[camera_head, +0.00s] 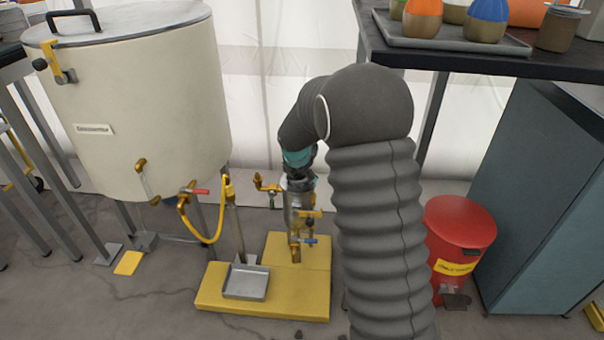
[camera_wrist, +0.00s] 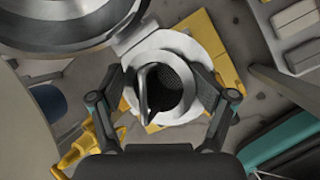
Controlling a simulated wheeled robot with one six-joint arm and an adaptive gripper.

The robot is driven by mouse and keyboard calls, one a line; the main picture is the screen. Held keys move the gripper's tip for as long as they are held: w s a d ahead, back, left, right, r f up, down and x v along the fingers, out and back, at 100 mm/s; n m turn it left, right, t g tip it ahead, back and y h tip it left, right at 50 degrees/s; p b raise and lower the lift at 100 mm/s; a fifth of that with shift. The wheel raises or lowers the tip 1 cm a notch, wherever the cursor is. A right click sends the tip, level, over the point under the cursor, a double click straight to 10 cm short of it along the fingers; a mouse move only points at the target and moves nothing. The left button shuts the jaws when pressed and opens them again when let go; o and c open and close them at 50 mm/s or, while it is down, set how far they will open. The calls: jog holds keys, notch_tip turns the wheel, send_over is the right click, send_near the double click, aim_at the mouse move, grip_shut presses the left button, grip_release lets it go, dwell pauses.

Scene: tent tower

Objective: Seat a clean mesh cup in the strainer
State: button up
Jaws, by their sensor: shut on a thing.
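My gripper (camera_wrist: 162,86) has a finger on each side of a round grey metal piece with a dark mesh inside, which looks like the mesh cup (camera_wrist: 176,90). A shiny upright tab or handle crosses the cup's opening. A pale metal ring surrounds it, and I cannot tell whether the cup is seated or just held over the strainer. In the head view my gripper (camera_head: 298,184) is low, at the top of the strainer (camera_head: 294,218), a metal body with brass fittings and a blue-handled valve. The fingertips and cup are too small to make out there.
A large cream tank (camera_head: 130,110) with a yellow hose (camera_head: 205,238) stands left of the strainer. A grey tray (camera_head: 246,283) lies on the yellow platform (camera_head: 290,305).

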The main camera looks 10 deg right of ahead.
jog(key=shift+s+a+f, duration=0.2)
jog(key=shift+a+f, duration=0.15)
jog(key=shift+f, duration=0.25)
jog(key=o, duration=1.6)
jog(key=shift+w, duration=0.1)
jog(key=shift+o, duration=0.2)
jog(key=shift+d+r, duration=0.15)
jog(key=shift+d, duration=0.1)
jog(key=shift+r, duration=0.1)
jog(key=shift+r, duration=0.2)
jog(key=v, duration=1.1)
jog(key=shift+r, duration=0.2)
